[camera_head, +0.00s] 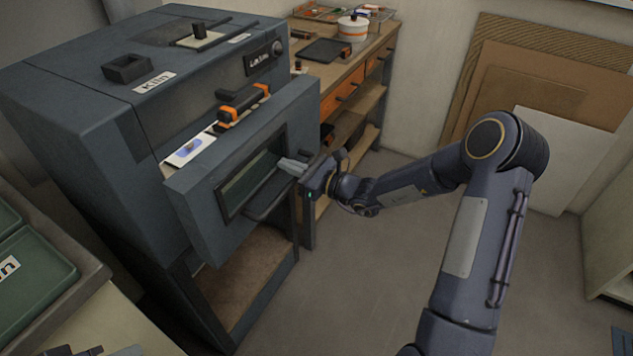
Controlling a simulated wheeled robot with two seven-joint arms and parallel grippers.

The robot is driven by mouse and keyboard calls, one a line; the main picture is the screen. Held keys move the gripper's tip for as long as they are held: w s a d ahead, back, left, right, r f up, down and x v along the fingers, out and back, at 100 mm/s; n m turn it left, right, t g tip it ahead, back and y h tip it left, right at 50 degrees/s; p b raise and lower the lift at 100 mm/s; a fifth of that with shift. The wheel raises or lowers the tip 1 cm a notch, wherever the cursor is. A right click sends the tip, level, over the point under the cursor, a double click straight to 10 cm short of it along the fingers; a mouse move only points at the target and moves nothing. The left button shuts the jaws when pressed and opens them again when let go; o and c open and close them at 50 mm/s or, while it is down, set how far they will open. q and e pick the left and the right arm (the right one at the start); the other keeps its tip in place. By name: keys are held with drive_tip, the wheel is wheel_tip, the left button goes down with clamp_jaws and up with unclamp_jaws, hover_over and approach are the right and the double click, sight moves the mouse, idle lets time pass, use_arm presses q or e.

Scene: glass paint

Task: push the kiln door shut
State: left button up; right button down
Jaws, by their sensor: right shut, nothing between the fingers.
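The kiln (75,105) is a dark blue-grey box at the left with a "Kiln" label on top. Its door (195,200), a thick panel with a dark window and a handle (268,195), stands out from the kiln's front, leaving a gap behind it. A white tile with a blue mark (189,149) lies in that gap. My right gripper (289,166) is shut and empty, its fingertips at the right part of the door's front by the window. I cannot tell whether they touch it. A sliver of my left gripper (122,351) shows at the bottom left edge; its jaws are cut off.
An orange and black tool (240,104) lies above the gap behind the door. A wooden bench (350,78) with a white pot (352,28) stands behind the kiln. Green trays (35,270) are at the left edge. The floor right of the kiln is clear.

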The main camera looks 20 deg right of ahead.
drive_tip(key=b+x, duration=0.1)
drive_tip(key=x, duration=0.6)
drive_tip(key=shift+b, duration=0.4)
drive_tip(key=shift+w+a+r, duration=0.1)
drive_tip(key=shift+a+r, duration=0.05)
drive_tip(key=shift+r, duration=0.05)
